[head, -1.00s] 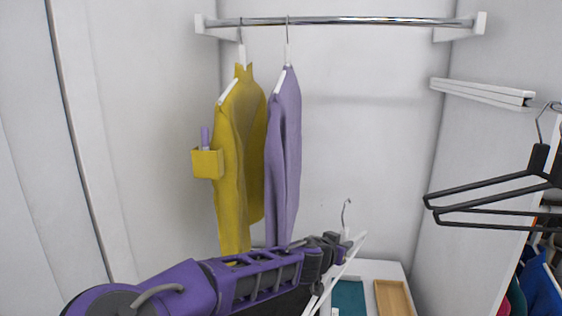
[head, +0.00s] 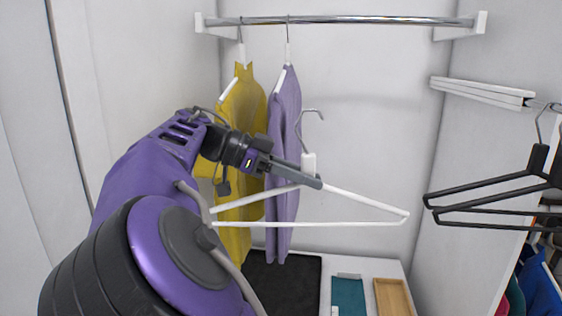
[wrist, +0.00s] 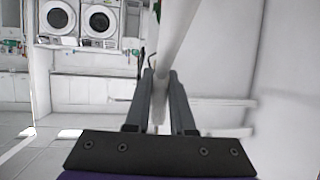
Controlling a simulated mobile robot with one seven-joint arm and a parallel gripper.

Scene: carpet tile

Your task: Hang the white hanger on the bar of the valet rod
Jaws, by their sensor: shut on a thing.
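The white hanger (head: 365,222) is held in the air in front of the back wall, its hook (head: 308,113) up and its long bottom bar near level. My gripper (head: 312,181) is shut on it just below the hook. In the wrist view my gripper (wrist: 162,95) has a finger on each side of the white hanger (wrist: 178,42). A white rail (head: 480,92) on the right wall may be the valet rod. A chrome bar (head: 360,20) runs across the top between two white brackets. The held hanger is below this bar and left of the rail.
A yellow garment (head: 240,110) and a purple garment (head: 287,110) hang from the chrome bar's left part, behind my arm. Black hangers (head: 490,190) hang at the right. Below are a white surface (head: 375,268), teal item (head: 348,297) and wooden tray (head: 392,298). The bar's right half is clear.

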